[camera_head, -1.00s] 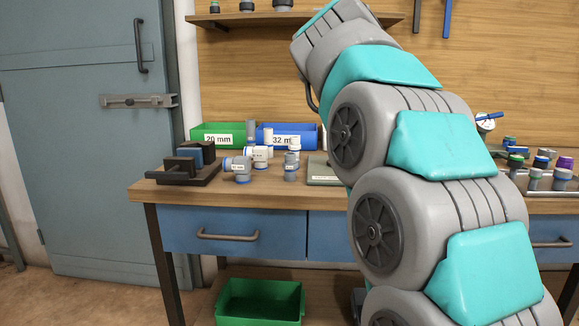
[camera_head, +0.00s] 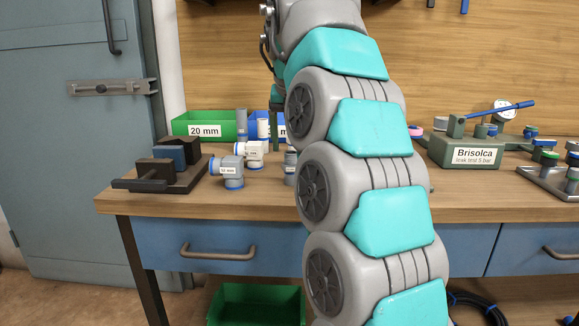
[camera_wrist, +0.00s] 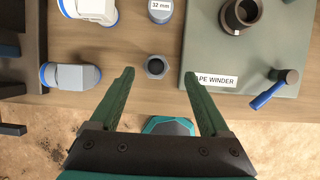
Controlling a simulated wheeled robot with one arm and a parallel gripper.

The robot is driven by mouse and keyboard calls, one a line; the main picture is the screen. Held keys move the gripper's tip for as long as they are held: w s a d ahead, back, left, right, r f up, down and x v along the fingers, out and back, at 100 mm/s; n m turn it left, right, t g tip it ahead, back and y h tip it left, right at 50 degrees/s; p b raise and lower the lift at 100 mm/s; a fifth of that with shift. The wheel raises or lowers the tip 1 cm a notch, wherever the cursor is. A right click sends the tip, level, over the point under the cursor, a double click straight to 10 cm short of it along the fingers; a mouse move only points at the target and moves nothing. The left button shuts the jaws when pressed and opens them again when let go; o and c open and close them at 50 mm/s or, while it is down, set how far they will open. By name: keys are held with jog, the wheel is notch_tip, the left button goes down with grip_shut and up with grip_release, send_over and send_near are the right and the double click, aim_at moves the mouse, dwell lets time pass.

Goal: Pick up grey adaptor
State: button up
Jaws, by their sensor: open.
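A small dark grey hollow fitting with a hex rim (camera_wrist: 155,67), which looks like the grey adaptor, stands on the wooden bench in the wrist view. My gripper (camera_wrist: 159,76) is open, its green fingers spread on either side of the fitting's place in the picture. Nothing is held between them. I cannot tell how high the fingertips are above the bench. In the head view my arm covers the middle of the bench, and I cannot make out the small fitting there.
A cap marked 32 mm (camera_wrist: 160,11) stands just beyond the fitting. A grey elbow (camera_wrist: 71,77) with blue ends lies left. The tape winder's plate (camera_wrist: 232,108) lies close right. A green 20 mm bin (camera_head: 204,125) and a dark vice (camera_head: 165,170) stand on the bench.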

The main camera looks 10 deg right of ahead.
aim_at(294, 153)
jog(key=shift+x, duration=1.55)
jog(key=shift+a+x, duration=0.1)
jog(key=shift+x, duration=1)
jog(key=shift+a+x, duration=0.15)
jog(key=shift+x, duration=1)
jog(key=shift+w, duration=0.2)
jog(key=shift+r, duration=0.1)
grip_shut()
jog(key=shift+r, duration=0.2)
